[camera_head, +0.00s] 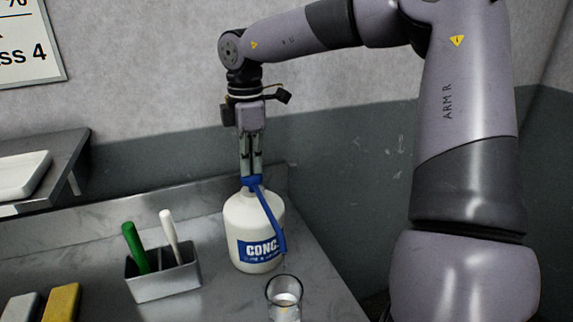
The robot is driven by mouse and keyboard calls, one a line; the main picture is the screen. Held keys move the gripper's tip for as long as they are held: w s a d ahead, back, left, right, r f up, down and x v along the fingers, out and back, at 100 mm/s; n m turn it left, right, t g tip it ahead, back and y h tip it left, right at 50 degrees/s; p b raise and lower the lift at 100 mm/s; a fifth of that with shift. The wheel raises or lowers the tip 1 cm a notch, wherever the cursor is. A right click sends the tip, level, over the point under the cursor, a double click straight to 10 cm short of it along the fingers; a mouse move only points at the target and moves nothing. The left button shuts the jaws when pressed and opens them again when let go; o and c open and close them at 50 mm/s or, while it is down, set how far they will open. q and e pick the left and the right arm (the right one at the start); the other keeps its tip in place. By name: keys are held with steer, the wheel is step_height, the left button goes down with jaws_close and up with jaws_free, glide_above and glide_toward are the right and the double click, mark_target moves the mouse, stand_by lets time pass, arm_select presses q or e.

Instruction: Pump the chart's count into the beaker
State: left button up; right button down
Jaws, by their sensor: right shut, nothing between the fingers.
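A white bottle (242,221) with a blue "CONC" label stands upright on the grey bench. Its blue pump head (252,181) has a long spout slanting down to the right. A clear beaker (284,297) stands in front of the bottle, close to the spout's lower end, with some pale content visible low in it. My right gripper (251,173) points straight down, shut and empty, with its fingertips at the top of the pump head. Whether they press on it I cannot tell. My left gripper is not in view.
A metal holder (165,284) with a green-handled and a white-handled tool stands left of the bottle. A yellow block (62,303) and a grey block (20,307) lie at lower left. A shelf (70,150) with a white tray (22,174) is on the left wall.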

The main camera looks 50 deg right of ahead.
steer(key=shift+r+p, duration=1.6)
steer(key=shift+r, duration=0.9)
step_height(320, 180, up, 6)
steer(key=p, duration=0.4)
